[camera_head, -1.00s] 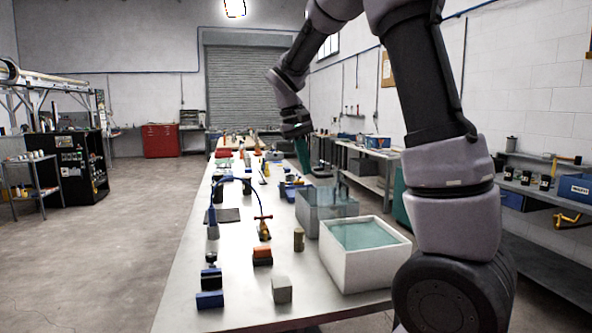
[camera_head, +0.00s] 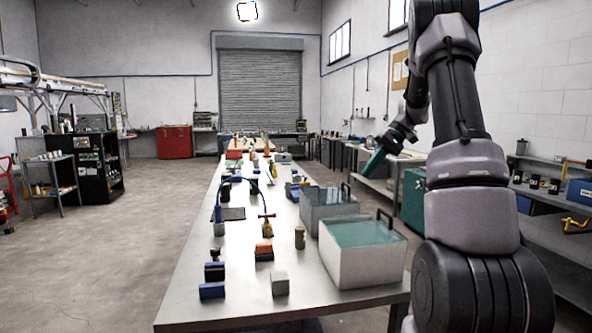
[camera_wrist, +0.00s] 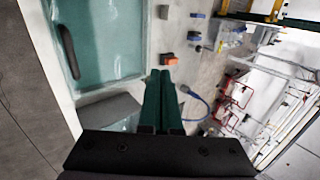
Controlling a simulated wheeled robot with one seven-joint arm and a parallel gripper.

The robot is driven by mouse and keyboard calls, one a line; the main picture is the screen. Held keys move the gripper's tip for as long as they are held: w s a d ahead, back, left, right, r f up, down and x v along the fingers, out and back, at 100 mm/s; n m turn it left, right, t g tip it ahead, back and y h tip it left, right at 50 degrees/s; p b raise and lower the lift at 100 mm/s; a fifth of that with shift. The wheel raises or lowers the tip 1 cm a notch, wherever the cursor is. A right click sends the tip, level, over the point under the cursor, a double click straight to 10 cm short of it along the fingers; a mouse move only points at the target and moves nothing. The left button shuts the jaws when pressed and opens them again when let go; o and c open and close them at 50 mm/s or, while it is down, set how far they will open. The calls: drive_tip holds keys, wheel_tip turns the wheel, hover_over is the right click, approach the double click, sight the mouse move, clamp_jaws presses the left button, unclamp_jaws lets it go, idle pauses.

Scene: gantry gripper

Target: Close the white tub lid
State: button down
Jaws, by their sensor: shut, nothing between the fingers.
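The white tub (camera_head: 362,268) stands at the front right of the table. Its clear teal lid (camera_head: 352,234) lies across the top, with a dark bar handle (camera_head: 385,217) at the right edge. In the wrist view the teal lid (camera_wrist: 110,45) lies flat inside a pale rim, its handle (camera_wrist: 68,52) at the left. Whether it is fully seated I cannot tell. My gripper (camera_head: 371,169) has green fingers, is shut and empty, and is raised beyond and above the white tub, apart from the lid. Its fingers also show in the wrist view (camera_wrist: 160,75).
A grey tub (camera_head: 322,218) with a teal lid and dark handle stands just behind the white one. A brown cylinder (camera_head: 300,238), an orange-topped block (camera_head: 264,252), a grey cube (camera_head: 280,284) and blue blocks (camera_head: 212,291) lie to the left. Bare table lies between them.

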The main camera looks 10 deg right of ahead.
drive_tip(key=d+f+y, duration=0.2)
drive_tip(key=d, duration=0.1)
drive_tip(key=d+f+y, duration=0.1)
drive_tip(key=d+f, duration=0.2)
drive_tip(key=shift+f+y, duration=0.2)
drive_tip(key=shift+y, duration=0.2)
drive_tip(key=d+f+y, duration=0.3)
drive_tip(key=f, duration=0.4)
drive_tip(key=shift+d+f, duration=0.35)
drive_tip(key=shift+f, duration=0.05)
drive_tip(key=shift+f, duration=0.1)
